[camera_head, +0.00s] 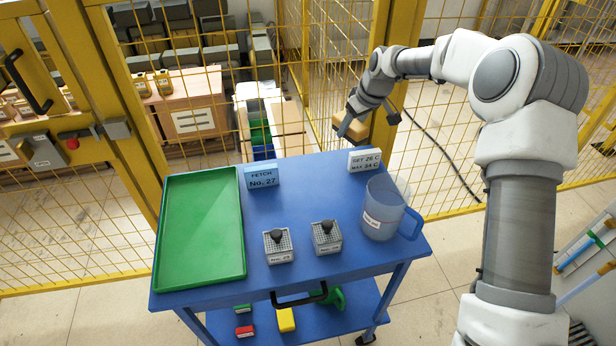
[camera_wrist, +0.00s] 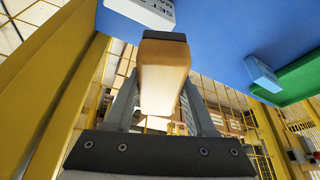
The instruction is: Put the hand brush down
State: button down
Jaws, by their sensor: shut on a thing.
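The hand brush shows in the wrist view as a long tan wooden block (camera_wrist: 162,72) with a dark far end. My gripper (camera_wrist: 160,105) is shut on it, with one grey finger on each side. In the head view my gripper (camera_head: 354,122) holds the tan brush (camera_head: 352,130) in the air, beyond the far right edge of the blue cart (camera_head: 340,268), near the yellow mesh fence. The bristles cannot be made out. Part of the brush is hidden by the fingers.
On the cart top are a green tray (camera_head: 200,230), two knobbed metal blocks (camera_head: 278,246) (camera_head: 326,237), a clear jug (camera_head: 382,210) and two signs (camera_head: 262,177) (camera_head: 364,160). The lower shelf holds a yellow item (camera_head: 286,319) and others. The tray is empty.

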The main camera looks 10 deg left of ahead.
jog(key=b, duration=0.2)
send_over(311, 177)
jog(key=d, duration=0.1)
jog(key=f, duration=0.4)
jog(key=s+f, duration=0.1)
jog(key=f, duration=0.1)
jog(key=shift+f, duration=2.35)
jog(key=shift+f+b, duration=0.2)
jog(key=shift+b, duration=0.1)
jog(key=shift+c, duration=1.1)
grip_release()
jog(key=shift+r, duration=0.1)
jog(key=shift+r, duration=0.3)
jog(key=p+v, duration=0.2)
jog(key=v, duration=0.9)
jog(key=shift+d+r, duration=0.3)
